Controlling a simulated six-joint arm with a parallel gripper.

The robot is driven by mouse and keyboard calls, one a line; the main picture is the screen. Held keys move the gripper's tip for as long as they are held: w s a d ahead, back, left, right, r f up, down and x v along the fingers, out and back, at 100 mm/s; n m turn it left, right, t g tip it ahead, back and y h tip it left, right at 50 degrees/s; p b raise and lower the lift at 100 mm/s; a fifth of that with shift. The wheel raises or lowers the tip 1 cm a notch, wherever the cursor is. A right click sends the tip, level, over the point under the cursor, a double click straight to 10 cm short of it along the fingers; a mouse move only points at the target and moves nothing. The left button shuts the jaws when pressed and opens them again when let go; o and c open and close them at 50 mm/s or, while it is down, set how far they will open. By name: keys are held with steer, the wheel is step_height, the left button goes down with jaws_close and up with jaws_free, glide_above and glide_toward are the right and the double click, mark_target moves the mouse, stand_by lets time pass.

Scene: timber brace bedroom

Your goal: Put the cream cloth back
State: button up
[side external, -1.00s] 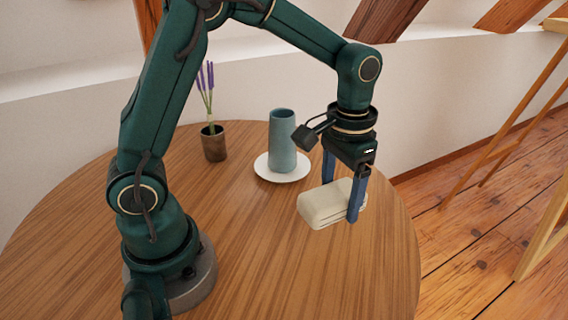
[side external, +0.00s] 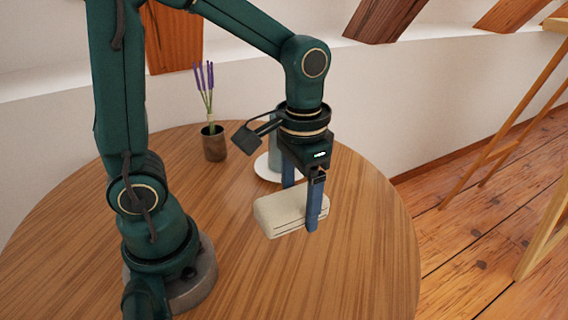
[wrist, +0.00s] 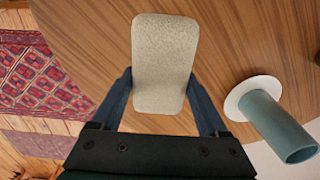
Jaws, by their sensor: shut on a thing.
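The cream cloth (side external: 280,212) is a folded, rounded block. My gripper (side external: 304,206) is shut on it, with one blue finger on each side. In the wrist view the cloth (wrist: 165,62) stands out lengthwise between the two fingers (wrist: 164,98), with wood grain behind it. The cloth appears held above the round wooden table (side external: 350,255); the exact gap is hard to tell.
A blue-grey vase (wrist: 279,125) stands on a white saucer (wrist: 236,100); in the side view my gripper mostly hides the vase. A brown pot (side external: 213,146) with purple flowers stands at the back. The table's front right is clear.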

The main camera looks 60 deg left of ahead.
mark_target(280, 203)
steer(key=s, duration=0.1)
steer(key=s+r, duration=0.1)
steer(key=shift+s+a, duration=0.15)
steer(key=shift+s, duration=0.15)
steer(key=shift+s+r, duration=0.25)
steer(key=shift+s, duration=0.15)
steer(key=s+d+f, duration=0.1)
steer(key=d+f, duration=0.1)
steer(key=d, duration=0.1)
steer(key=s+d+f, duration=0.1)
steer(key=d+f, duration=0.1)
steer(key=d, duration=0.2)
steer(key=s+d+f, duration=0.1)
steer(key=d+f, duration=0.1)
steer(key=d, duration=0.2)
steer(key=shift+s+f, duration=0.1)
steer(key=shift+f, duration=2.25)
steer(key=shift+f, duration=0.1)
steer(key=o, duration=1.3)
steer(key=shift+f, duration=0.1)
steer(key=shift+o, duration=0.2)
